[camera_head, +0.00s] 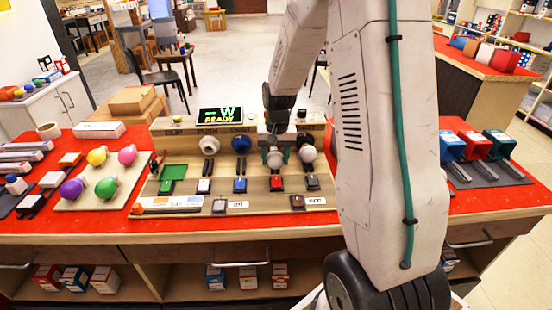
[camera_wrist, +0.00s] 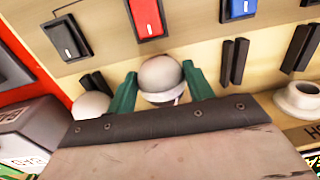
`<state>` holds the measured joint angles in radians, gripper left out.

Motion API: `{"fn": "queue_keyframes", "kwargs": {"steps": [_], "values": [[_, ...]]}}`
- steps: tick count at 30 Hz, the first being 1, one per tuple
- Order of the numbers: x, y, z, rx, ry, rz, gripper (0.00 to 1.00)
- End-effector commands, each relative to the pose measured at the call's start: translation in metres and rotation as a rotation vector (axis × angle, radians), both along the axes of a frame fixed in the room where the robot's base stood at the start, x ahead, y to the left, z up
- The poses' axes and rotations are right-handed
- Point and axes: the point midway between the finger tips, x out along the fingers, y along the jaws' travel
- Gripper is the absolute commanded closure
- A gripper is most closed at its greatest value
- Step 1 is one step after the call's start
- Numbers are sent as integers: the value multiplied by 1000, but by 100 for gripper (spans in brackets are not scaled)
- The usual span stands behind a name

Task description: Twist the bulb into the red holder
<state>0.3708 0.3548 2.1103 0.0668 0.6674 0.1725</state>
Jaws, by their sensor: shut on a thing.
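My gripper (camera_head: 274,150) is shut on a white round bulb (camera_wrist: 160,74), with a green finger on either side of it in the wrist view. The same bulb (camera_head: 274,159) shows below my gripper in the head view, at the slanted panel, in line with the red switch (camera_head: 276,183). The red switch also shows in the wrist view (camera_wrist: 147,18). The red holder is hidden behind my gripper and the bulb, so I cannot tell how far the bulb sits in it.
Another white bulb (camera_head: 307,153) stands just right of my gripper. A blue holder (camera_head: 241,144) and a white one (camera_head: 209,145) are to the left. A small screen (camera_head: 221,115) reads "READY". Coloured bulbs lie on a board (camera_head: 75,200) at left.

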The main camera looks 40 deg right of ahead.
Motion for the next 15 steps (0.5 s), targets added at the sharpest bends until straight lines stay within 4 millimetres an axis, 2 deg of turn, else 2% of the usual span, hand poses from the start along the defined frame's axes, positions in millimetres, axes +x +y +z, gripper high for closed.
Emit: {"fn": "queue_keyframes", "kwargs": {"steps": [15], "values": [[12, -9, 0, 0, 0, 0, 70]]}}
